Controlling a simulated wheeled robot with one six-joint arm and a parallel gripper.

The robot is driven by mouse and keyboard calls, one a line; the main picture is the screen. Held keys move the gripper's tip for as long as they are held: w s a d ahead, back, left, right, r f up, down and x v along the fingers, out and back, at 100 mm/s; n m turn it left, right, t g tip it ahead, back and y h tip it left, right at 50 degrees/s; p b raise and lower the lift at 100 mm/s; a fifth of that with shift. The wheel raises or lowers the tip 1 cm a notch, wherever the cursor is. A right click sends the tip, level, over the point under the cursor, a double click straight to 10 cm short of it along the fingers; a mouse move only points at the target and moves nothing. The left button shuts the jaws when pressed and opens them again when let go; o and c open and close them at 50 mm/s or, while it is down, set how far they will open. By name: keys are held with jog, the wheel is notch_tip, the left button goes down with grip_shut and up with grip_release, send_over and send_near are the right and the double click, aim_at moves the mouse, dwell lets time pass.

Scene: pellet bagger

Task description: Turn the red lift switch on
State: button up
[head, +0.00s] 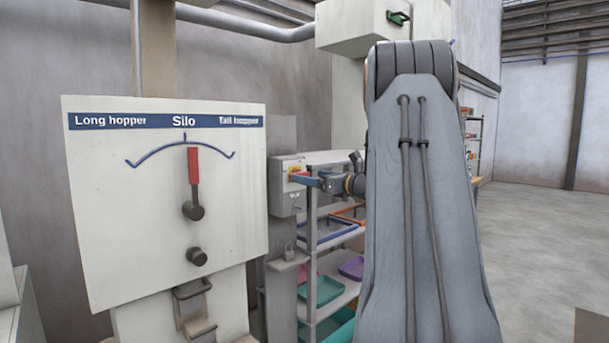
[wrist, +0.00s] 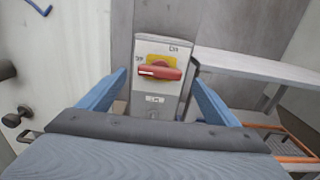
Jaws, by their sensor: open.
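The red lift switch (wrist: 160,73) is a red rotary handle on a yellow plate, on a grey box (wrist: 148,101) with a small label below it. In the wrist view its handle lies level, with a white mark at its left end. Small markings stand above and to the left; they are too blurred to read surely. My gripper (wrist: 159,82) is open, its blue fingers to either side of the box in the picture, with the handle between them and no visible contact. In the head view my gripper (head: 304,179) is in front of the switch box (head: 284,202) and partly hides the handle.
A white panel (head: 100,210) with a red-handled silo selector lever (head: 193,170) stands to the left. A shelf rack (head: 311,250) with coloured trays stands right of and below the switch box.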

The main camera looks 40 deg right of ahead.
jog(key=shift+w+a+p, duration=0.15)
jog(key=shift+w+p, duration=0.5)
jog(key=shift+w, duration=1.55)
jog(key=shift+c, duration=0.2)
jog(key=c, duration=1)
